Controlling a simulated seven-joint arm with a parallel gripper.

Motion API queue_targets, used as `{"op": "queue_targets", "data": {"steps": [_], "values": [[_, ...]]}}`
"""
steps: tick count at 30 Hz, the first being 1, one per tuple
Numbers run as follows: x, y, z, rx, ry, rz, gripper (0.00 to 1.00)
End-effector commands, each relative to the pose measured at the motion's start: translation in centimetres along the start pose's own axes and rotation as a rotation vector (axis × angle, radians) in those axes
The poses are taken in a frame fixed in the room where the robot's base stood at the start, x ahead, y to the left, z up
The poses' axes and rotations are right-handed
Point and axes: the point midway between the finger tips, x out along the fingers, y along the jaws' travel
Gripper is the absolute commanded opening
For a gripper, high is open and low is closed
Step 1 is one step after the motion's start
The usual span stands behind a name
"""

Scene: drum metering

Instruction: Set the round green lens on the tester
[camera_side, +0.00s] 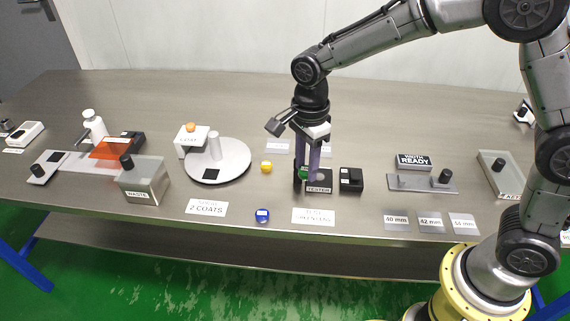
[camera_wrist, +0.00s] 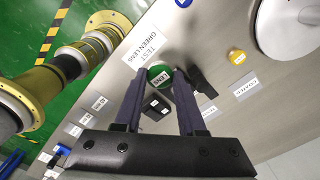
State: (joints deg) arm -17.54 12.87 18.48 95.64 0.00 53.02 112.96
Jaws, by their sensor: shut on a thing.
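The round green lens (camera_side: 303,173) is between my gripper's fingertips; it also shows in the wrist view (camera_wrist: 160,75) with a white label on top. My gripper (camera_side: 307,176) points down and is shut on the lens. The tester (camera_side: 319,188), a dark low unit with a white label, is directly below and around the fingertips in the side view. The fingers hide part of it. I cannot tell whether the lens touches the tester or is just above it.
A black block (camera_side: 351,180) stands right of the tester. A yellow lens (camera_side: 266,167) lies to the left and a blue lens (camera_side: 263,215) front left. A white card (camera_side: 313,216) lies in front. A round white plate (camera_side: 219,162) stands further left.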

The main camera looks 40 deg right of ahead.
Motion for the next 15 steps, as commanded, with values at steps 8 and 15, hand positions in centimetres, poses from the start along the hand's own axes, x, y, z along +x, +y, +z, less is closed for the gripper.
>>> {"op": "queue_targets", "data": {"steps": [8, 15], "values": [[-1.2, 2.6, -1.1, -0.009, 0.0, 0.0, 0.0], [-1.4, 5.5, -3.7, -0.145, 0.01, 0.033, 0.0]]}}
